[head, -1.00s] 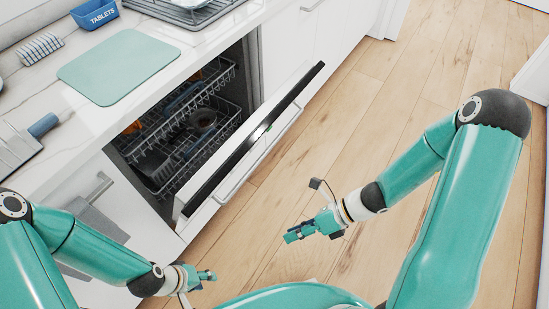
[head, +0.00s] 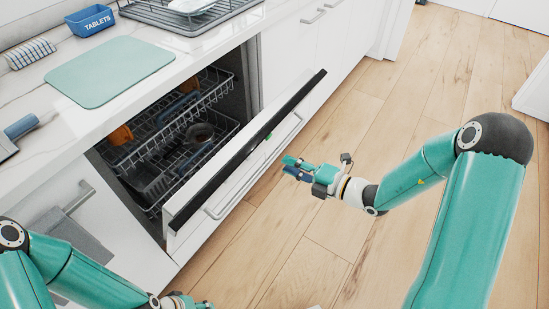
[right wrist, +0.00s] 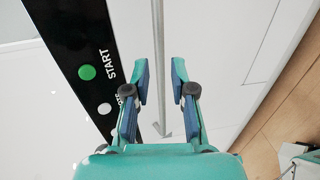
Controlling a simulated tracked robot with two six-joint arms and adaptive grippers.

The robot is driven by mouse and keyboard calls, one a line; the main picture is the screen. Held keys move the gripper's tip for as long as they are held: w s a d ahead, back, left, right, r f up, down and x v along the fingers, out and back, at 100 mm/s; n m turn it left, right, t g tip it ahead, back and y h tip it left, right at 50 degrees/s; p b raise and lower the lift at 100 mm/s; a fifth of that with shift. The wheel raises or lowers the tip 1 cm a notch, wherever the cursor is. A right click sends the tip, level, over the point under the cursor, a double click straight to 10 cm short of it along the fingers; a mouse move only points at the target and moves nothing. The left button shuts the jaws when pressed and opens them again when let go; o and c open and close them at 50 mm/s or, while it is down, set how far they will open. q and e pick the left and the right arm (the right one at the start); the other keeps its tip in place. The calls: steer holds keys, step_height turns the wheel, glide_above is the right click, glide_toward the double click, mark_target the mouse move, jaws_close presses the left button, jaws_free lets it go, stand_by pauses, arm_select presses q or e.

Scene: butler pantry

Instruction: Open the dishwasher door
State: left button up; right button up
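The dishwasher door (head: 232,172) stands partly open, tilted outward, with a black control strip along its top edge. Its bar handle (head: 262,160) runs along the white outer face. My right gripper (head: 287,166) is just outside the door, close to the handle. In the right wrist view the right gripper (right wrist: 160,78) is open, and the handle (right wrist: 158,50) shows between and beyond its fingers, with no grip on it. The green START button (right wrist: 87,72) is left of the fingers. My left gripper (head: 190,301) is at the bottom edge, partly cut off.
Inside the dishwasher, racks (head: 180,130) hold dishes. The counter above carries a green mat (head: 110,70), a blue TABLETS box (head: 91,20) and a dish rack (head: 190,12). A grey towel (head: 75,235) hangs at the lower left. The wooden floor (head: 390,110) right of the door is clear.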

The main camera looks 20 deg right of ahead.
mark_target(270, 156)
steer(key=x, duration=0.7)
steer(key=shift+b, duration=0.35)
jaws_close()
